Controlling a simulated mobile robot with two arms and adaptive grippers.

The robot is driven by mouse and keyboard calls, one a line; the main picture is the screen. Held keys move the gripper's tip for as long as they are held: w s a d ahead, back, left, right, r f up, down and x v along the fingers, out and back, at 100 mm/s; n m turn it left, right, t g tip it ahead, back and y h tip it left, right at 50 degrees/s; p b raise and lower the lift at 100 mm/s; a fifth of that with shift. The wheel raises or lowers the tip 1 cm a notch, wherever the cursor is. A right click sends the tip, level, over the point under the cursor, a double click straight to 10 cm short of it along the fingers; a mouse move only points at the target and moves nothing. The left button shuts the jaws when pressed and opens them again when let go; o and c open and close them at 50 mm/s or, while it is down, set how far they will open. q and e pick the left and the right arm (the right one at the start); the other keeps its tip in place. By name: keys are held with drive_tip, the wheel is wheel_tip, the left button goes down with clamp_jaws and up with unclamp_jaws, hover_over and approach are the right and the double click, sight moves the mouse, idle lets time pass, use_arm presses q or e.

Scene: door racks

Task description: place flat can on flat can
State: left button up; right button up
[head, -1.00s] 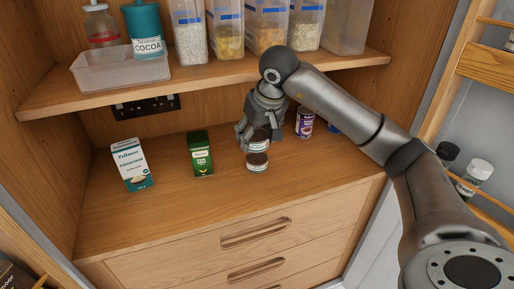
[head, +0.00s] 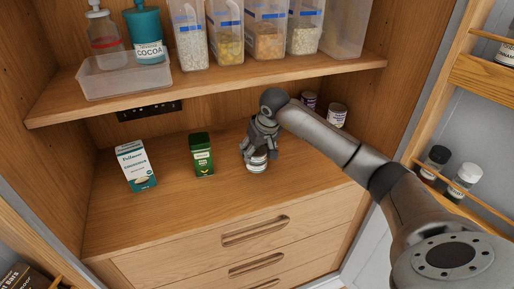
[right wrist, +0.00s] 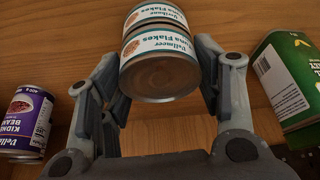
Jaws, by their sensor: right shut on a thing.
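Two flat tuna cans with white and teal labels are in the cupboard. My right gripper (head: 262,151) is shut on the upper can (right wrist: 160,72), with one finger on each side of it. The lower can (head: 257,164) stands on the wooden counter under the gripper. In the right wrist view the two cans are in line, one over the other, and look in contact or nearly so; the lower can's label (right wrist: 155,18) shows beyond the upper one. The gripper hides most of the upper can in the head view. My left gripper is not in view.
A green box (head: 202,154) and a white and teal box (head: 136,166) stand left of the cans. A kidney bean can (right wrist: 27,122) shows in the wrist view. Another can (head: 336,115) stands behind my arm. A shelf (head: 215,82) with containers is above. The counter's front is clear.

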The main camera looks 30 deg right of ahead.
drive_tip(key=shift+f, duration=0.2)
drive_tip(key=o, duration=1.1)
drive_tip(key=shift+r, duration=0.1)
drive_tip(key=shift+c, duration=0.2)
drive_tip(key=shift+r, duration=0.2)
drive_tip(key=shift+s+r, duration=0.15)
drive_tip(key=shift+r, duration=0.2)
drive_tip(key=b+v, duration=0.2)
drive_tip(key=v, duration=0.9)
drive_tip(key=shift+r, duration=0.1)
